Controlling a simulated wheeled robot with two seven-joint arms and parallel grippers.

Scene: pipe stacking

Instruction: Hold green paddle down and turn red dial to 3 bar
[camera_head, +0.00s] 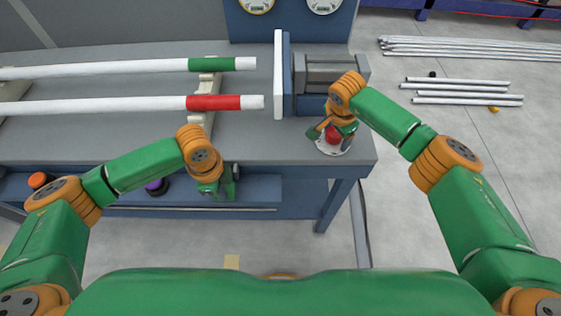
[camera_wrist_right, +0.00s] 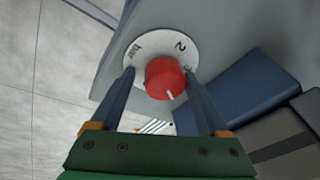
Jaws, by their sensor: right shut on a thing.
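The red dial (camera_head: 333,134) sits on a round white scale plate (camera_head: 334,149) near the bench's front right corner. In the right wrist view the red dial (camera_wrist_right: 166,78) stands between my right gripper's (camera_wrist_right: 162,80) two fingers, which are shut on it. A white mark on the dial points toward the bottom of that view. The plate (camera_wrist_right: 143,48) shows a 2, a partly covered figure and some lettering. My left gripper (camera_head: 225,192) is at the bench's front edge, its fingers too small to judge. I cannot make out a separate green paddle; it may be hidden there.
Two white pipes, one with a green band (camera_head: 211,64) and one with a red band (camera_head: 214,103), lie on cream supports on the grey bench (camera_head: 270,148). A blue and grey machine (camera_head: 325,75) stands behind the dial. More pipes (camera_head: 465,46) lie on the floor at right.

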